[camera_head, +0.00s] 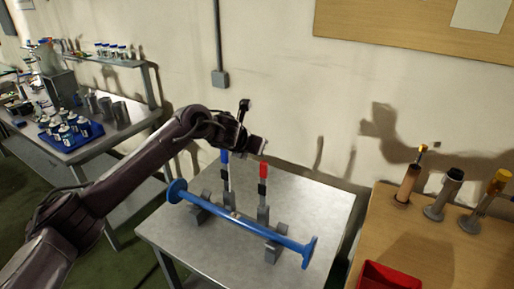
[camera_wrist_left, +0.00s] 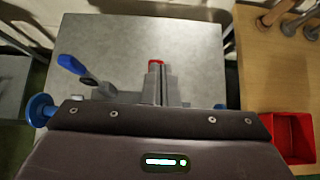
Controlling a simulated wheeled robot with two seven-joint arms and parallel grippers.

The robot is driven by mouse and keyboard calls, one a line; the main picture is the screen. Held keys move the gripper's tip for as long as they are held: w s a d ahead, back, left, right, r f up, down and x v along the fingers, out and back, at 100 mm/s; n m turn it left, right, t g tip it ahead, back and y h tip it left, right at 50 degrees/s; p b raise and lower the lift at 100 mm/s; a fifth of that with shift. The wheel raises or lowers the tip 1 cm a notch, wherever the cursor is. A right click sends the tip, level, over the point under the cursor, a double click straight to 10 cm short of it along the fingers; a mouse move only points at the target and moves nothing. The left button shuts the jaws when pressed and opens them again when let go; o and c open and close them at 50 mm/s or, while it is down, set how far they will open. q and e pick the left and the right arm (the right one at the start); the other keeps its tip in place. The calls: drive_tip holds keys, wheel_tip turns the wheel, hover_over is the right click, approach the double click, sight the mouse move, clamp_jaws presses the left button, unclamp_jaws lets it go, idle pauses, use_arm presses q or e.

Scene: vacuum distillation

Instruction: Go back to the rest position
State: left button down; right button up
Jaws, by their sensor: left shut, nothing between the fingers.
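My left arm comes in from the left in the head view, and its gripper (camera_head: 262,146) is above the back part of a small metal table (camera_head: 165,237). In the left wrist view the gripper's fingers (camera_wrist_left: 161,82) are together, with nothing held between them. Below it on the table stand a blue-topped upright piece (camera_head: 225,163) and a red-topped upright piece (camera_head: 263,175). The blue top (camera_wrist_left: 72,64) and red top (camera_wrist_left: 156,62) also show in the wrist view; the red one is partly hidden by the fingers. My right gripper is in neither view.
A blue pipe with end flanges (camera_head: 252,224) lies across grey supports (camera_head: 273,249) on the metal table. At right, a wooden table holds several upright cylinders (camera_head: 408,184) and a red bin (camera_head: 388,275). At left, a bench carries a blue tray of bottles (camera_head: 85,138).

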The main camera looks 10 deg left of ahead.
use_arm(q)
drive_tip(key=s+d+f+n, duration=0.5)
drive_tip(key=s+f+n, duration=0.1)
drive_tip(key=s+n, duration=0.15)
drive_tip(key=s+d+f+n, duration=0.5)
drive_tip(key=s+n, duration=0.2)
drive_tip(key=s, duration=0.1)
drive_tip(key=s+a+f+n+g+y, duration=0.2)
drive_tip(key=s+a+f+n+g, duration=0.1)
drive_tip(key=s+a+n, duration=0.8)
drive_tip(key=s+a+f+n+g+y, duration=0.1)
drive_tip(key=s+a+f+n+g, duration=0.35)
drive_tip(key=s+n, duration=0.85)
drive_tip(key=s+a+f+b, duration=0.1)
drive_tip(key=s+f+b, duration=0.1)
drive_tip(key=f, duration=1.4)
drive_tip(key=s+a+f+b, duration=0.1)
drive_tip(key=s+f+b, duration=0.1)
drive_tip(key=f, duration=1.5)
drive_tip(key=s+a+f+b, duration=0.3)
drive_tip(key=s+f, duration=1.6)
drive_tip(key=f, duration=0.2)
drive_tip(key=shift+s+a+f+m+g+b, duration=0.15)
drive_tip(key=shift+s+m+g+b, duration=0.1)
drive_tip(key=shift+m+g+b, duration=0.15)
